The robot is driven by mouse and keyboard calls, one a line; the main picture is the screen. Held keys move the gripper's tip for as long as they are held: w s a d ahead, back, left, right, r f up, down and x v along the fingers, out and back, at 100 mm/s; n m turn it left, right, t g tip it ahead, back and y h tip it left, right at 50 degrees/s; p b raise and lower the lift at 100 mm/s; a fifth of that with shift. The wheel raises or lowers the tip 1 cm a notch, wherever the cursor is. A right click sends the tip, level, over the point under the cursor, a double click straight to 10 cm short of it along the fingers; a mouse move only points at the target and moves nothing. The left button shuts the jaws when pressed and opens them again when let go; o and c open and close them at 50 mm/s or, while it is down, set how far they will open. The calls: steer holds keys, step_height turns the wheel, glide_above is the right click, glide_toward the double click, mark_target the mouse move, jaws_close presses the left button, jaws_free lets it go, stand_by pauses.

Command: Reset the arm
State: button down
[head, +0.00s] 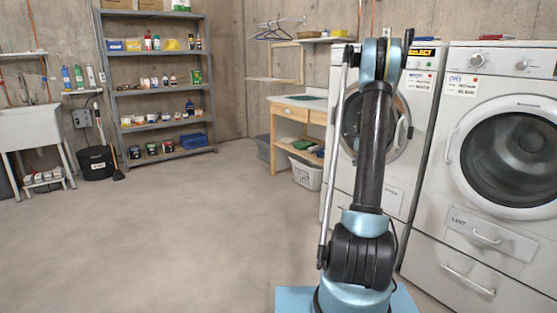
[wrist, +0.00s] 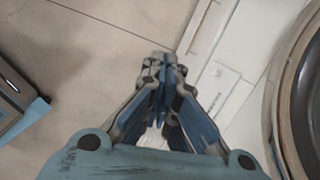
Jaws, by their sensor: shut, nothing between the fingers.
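My gripper (wrist: 165,75) is shut and empty in the wrist view, its fingertips together. Beneath it are the pale floor and the white front of a machine. A dark round door with a pale rim fills the right edge of that view. In the head view my arm stands upright from its blue base in front of the machines, bent over at the top. I cannot make out the gripper in the head view; the arm seems to hide it.
Two white front-loading machines stand at the right: the nearer one (head: 463,232), and another (head: 341,178) partly behind my arm. A wooden table (head: 297,112) with a basket (head: 306,174) stands beyond. Metal shelves (head: 161,90), a sink (head: 30,127) and a black bucket (head: 97,163) line the back. The floor (head: 180,235) at left is clear.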

steer(key=s+a+r+n, duration=0.4)
steer(key=s+a+n, duration=0.1)
steer(key=s, duration=0.5)
steer(key=s+a+r+n, duration=0.4)
steer(key=s+a+r, duration=0.15)
steer(key=s, duration=0.35)
steer(key=s+a+r+n, duration=0.3)
steer(key=s+a+n, duration=0.2)
steer(key=s, duration=0.5)
steer(key=s+a+f+n, duration=0.2)
steer(key=s+f+n, duration=0.1)
steer(key=s, duration=0.6)
steer(key=s+a+f+n, duration=0.2)
steer(key=s+f+n, duration=0.2)
steer(key=s, duration=0.5)
steer(key=s+a+f+n, duration=0.2)
steer(key=s+f+n, duration=0.2)
steer(key=s, duration=0.5)
steer(key=shift+s+n, duration=0.2)
steer(key=shift+n, duration=0.8)
steer(key=shift+w+f, duration=0.15)
steer(key=shift+w, duration=0.3)
